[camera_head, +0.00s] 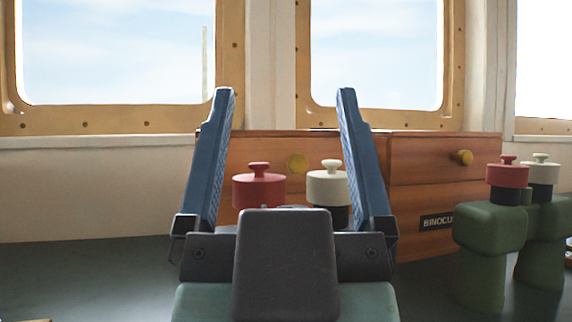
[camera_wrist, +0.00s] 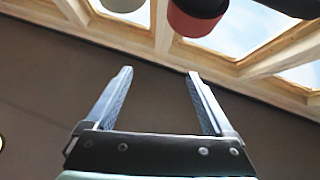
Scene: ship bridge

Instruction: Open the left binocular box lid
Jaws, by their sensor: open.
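The wooden binocular box stands against the wall below the windows. Its left lid (camera_head: 268,151) is the orange-brown panel with a round yellow knob (camera_head: 298,163), and it looks closed. My gripper (camera_head: 285,92) is open and empty, its two blue fingers pointing up in front of the left part of the box. The knob shows between the fingers, apart from them. My gripper also shows open in the wrist view (camera_wrist: 159,74). The lower part of the left side of the box is hidden by my gripper and the binoculars.
Green binoculars (camera_head: 489,227) with red and white caps stand on the dark counter (camera_head: 80,275) at the right. A red cap (camera_head: 258,188) and white cap (camera_head: 328,184) show between my fingers. The right lid (camera_head: 425,158) has its own knob. The counter's left is mostly clear.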

